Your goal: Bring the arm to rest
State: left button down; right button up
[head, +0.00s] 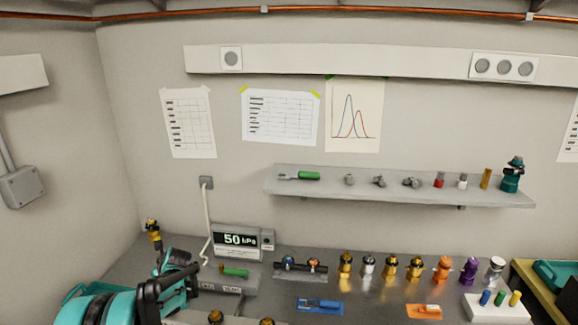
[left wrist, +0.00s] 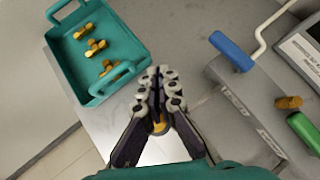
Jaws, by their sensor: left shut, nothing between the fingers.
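My left arm comes in at the lower left of the head view, teal and black, with its dark left gripper (head: 182,280) low over the bench. In the left wrist view the left gripper (left wrist: 160,78) has its fingers together, shut and empty. A small brass-coloured part (left wrist: 160,126) shows through the gap between the finger bases. My right arm and gripper are not in view.
A teal tray (left wrist: 68,72) with brass fittings lies beside the left gripper. A grey device with a blue handle (left wrist: 232,50) and green handle (left wrist: 305,132) stands on the other side. The pressure display (head: 237,241) and several fittings line the bench; a shelf (head: 400,190) hangs above.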

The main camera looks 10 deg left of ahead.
pick_arm(q)
jog(key=s+d+r+n+t+h, duration=0.1)
jog(key=s+d+r+n, duration=0.3)
jog(key=d, duration=0.3)
jog(key=s+d+r+n+h, duration=0.2)
jog(key=s+d+r+n, duration=0.15)
jog(key=s+d, duration=0.2)
jog(key=s+d+r+n+t+h, duration=0.1)
jog(key=s+d+r+n, duration=0.3)
jog(key=d, duration=0.4)
jog(key=s+d+f+n+h, duration=0.1)
jog(key=s+d+f+n, duration=0.1)
jog(key=s+d+n, duration=0.4)
jog(key=s+d+f+n+h, duration=0.2)
jog(key=s+d+n, duration=0.4)
jog(key=s, duration=0.4)
jog(key=shift+d+f, duration=0.25)
jog(key=shift+f, duration=0.05)
jog(key=shift+s, duration=0.1)
